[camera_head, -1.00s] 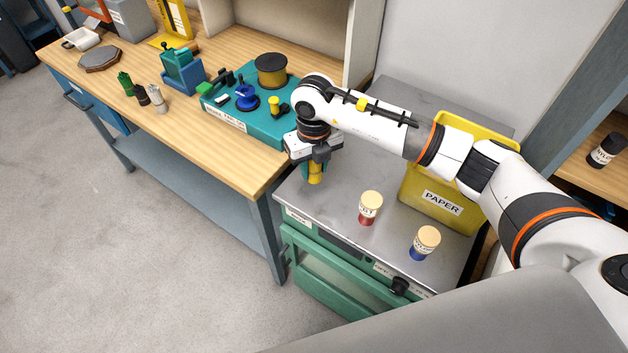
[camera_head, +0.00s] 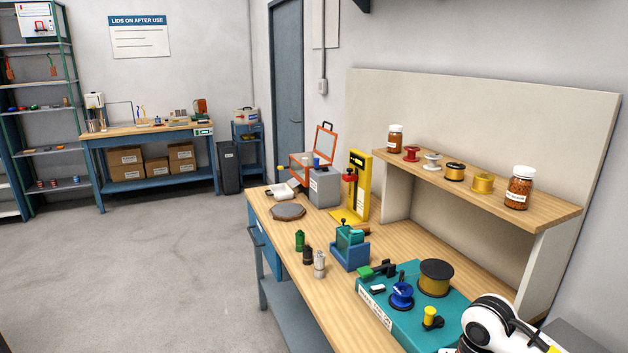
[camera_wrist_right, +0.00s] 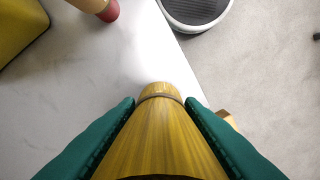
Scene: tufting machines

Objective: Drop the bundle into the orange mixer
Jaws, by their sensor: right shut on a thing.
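My right gripper (camera_wrist_right: 160,118) shows in the right wrist view, its green fingers shut on a yellow bundle (camera_wrist_right: 160,135). The bundle tapers away to a banded end, held over the edge of a pale worktop (camera_wrist_right: 85,75). In the head view, only a white part of my right arm shows at the lower right; the gripper and bundle are out of that picture. An orange and grey machine (camera_head: 323,190) with a raised orange-framed lid (camera_head: 326,142) stands far along the wooden bench and looks like the orange mixer. Its inside is not clear. My left gripper is not in view.
A teal board (camera_head: 392,322) with spools lies on the bench's near part. Open floor (camera_head: 150,280) lies left of the bench.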

